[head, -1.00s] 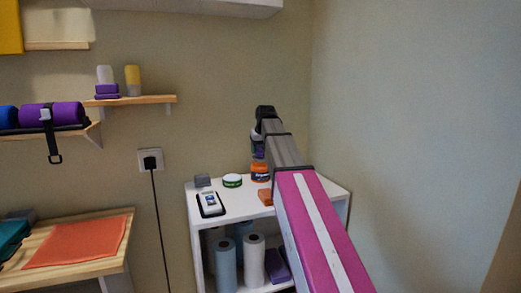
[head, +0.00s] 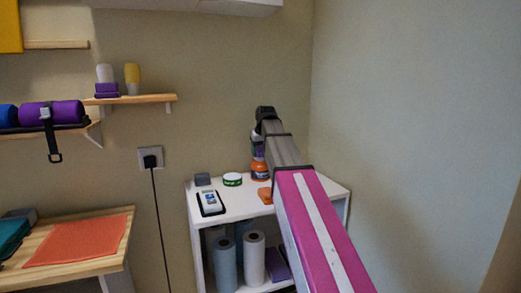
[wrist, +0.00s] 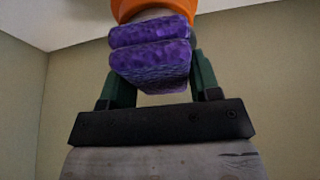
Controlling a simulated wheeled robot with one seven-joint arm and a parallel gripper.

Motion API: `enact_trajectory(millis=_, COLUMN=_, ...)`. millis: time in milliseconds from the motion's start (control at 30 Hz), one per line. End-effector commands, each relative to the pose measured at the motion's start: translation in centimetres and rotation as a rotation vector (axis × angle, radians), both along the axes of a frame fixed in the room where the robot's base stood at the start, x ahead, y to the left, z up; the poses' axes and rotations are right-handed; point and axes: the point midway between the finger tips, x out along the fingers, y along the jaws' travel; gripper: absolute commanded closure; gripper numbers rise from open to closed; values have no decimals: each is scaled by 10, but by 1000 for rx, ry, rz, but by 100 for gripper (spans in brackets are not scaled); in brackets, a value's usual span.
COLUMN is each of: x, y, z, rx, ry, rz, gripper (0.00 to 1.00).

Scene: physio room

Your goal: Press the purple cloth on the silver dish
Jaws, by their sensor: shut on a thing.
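My gripper (wrist: 156,72) is shut on the purple cloth (wrist: 150,52), a folded, lumpy bundle between its two dark green fingers in the wrist view. An orange surface (wrist: 150,8) is right beyond the cloth there; whether they touch I cannot tell. In the head view my gripper (head: 257,140) is at the far end of the arm, above the back of a white cabinet, by an orange jar (head: 261,171). Only a small bit of purple shows there. I cannot make out a silver dish in either view.
The white cabinet top (head: 240,204) also bears a green-and-white tub (head: 232,180), a grey block (head: 202,180), a handheld device (head: 209,201) and an orange block (head: 265,195). Walls stand close behind and to the right. A wall shelf (head: 150,99) is at the left.

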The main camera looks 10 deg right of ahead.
Motion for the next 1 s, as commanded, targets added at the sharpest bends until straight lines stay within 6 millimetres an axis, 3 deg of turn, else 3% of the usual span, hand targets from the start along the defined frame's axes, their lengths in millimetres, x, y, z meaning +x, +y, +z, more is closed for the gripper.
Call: enact_trajectory(millis=1000, x=0, y=0, z=-11, rx=0, ry=0, rz=0, gripper=62)
